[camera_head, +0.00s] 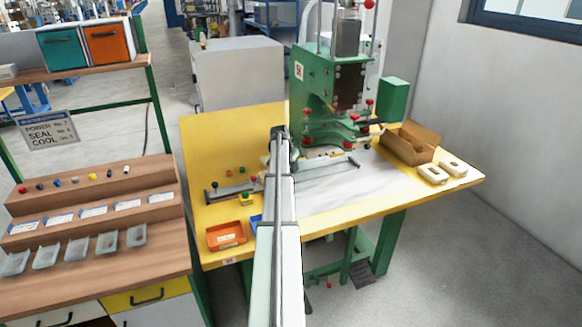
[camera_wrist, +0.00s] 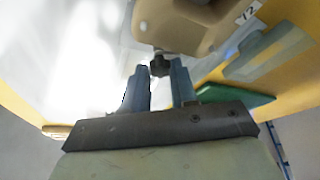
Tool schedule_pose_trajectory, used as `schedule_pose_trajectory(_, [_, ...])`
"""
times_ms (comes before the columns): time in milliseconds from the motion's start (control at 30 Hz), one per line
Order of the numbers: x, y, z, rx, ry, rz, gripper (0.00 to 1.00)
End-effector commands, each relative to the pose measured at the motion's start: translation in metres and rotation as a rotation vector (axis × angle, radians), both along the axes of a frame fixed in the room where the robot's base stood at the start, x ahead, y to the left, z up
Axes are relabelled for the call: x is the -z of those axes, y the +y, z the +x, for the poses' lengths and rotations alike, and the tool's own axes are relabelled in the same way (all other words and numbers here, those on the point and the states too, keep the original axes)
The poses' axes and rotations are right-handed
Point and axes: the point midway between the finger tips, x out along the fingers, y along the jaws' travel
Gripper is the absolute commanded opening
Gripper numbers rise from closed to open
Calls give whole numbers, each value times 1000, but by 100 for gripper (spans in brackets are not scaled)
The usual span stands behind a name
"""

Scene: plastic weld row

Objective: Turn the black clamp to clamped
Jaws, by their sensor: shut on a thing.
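The black clamp (camera_wrist: 160,65) shows in the wrist view as a small dark knob at the lower edge of a tan block (camera_wrist: 185,22). My gripper (camera_wrist: 161,74) has its two grey fingers on either side of this knob and is shut on it. How far the clamp is turned cannot be told. In the head view my arm reaches over the yellow table towards the green press (camera_head: 318,100). My gripper's fingers and the black clamp cannot be made out there, behind my arm.
The yellow table (camera_head: 225,150) carries an orange tray (camera_head: 226,236), a cardboard box (camera_head: 409,143) and two cream parts (camera_head: 433,174) at the right. The press has several red knobs close to my arm. A wooden stepped rack (camera_head: 90,190) stands at the left.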

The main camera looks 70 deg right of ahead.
Motion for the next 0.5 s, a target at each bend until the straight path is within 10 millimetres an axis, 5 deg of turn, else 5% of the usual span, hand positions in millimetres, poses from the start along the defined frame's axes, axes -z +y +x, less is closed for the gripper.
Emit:
schedule_pose_trajectory(267, [0,0,0,-1,1,-1,0])
schedule_pose_trajectory(300, [0,0,0,-1,1,-1,31])
schedule_pose_trajectory(500, [0,0,0,-1,1,-1,50])
